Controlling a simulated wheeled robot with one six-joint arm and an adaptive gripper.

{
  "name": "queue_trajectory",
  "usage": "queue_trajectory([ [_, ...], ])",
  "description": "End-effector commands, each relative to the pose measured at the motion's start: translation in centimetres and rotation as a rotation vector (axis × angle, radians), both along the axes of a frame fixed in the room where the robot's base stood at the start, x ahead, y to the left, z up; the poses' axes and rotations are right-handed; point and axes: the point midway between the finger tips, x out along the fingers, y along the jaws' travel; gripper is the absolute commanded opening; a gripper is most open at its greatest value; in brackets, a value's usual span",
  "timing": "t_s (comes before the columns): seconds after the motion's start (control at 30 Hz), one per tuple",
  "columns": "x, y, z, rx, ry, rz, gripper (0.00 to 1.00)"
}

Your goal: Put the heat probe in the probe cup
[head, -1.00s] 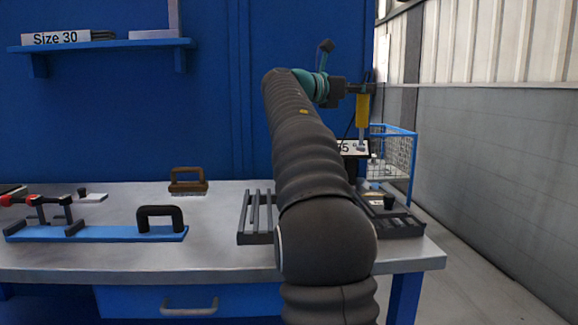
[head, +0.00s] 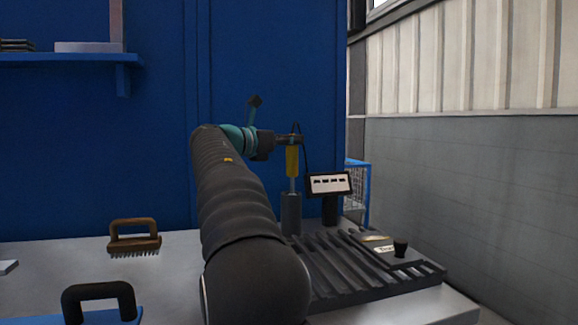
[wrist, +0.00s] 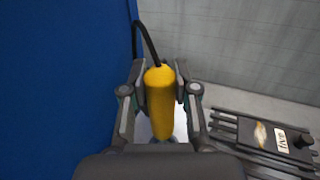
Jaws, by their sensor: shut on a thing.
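The heat probe has a yellow handle (head: 292,161), a thin metal rod below it and a black cable at its top. My gripper (head: 291,140) is shut on the upper handle and holds the probe upright. In the wrist view the yellow handle (wrist: 160,100) sits between both fingers, and its lower end is hidden. The probe cup, a dark grey cylinder (head: 291,215), stands on the bench directly below the rod in the head view. The rod's lower end meets the cup's rim there. I cannot tell whether the tip is inside the cup.
A display (head: 328,184) on a black post stands just right of the cup. A dark slatted rack (head: 350,265) and a black-knobbed plate (head: 396,254) lie in front. A brown-handled brush (head: 134,240) is at left. The blue panel (head: 270,90) rises behind.

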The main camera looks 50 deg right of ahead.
Motion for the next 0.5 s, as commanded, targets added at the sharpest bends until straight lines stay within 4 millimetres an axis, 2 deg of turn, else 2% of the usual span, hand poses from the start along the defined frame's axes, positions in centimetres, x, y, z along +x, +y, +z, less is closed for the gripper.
queue_trajectory([
  [0.3,-0.1,0.0,-3.9,0.000,0.000,0.000,0.00],
  [0.5,-0.1,0.0,-4.1,0.000,-0.001,0.000,0.00],
])
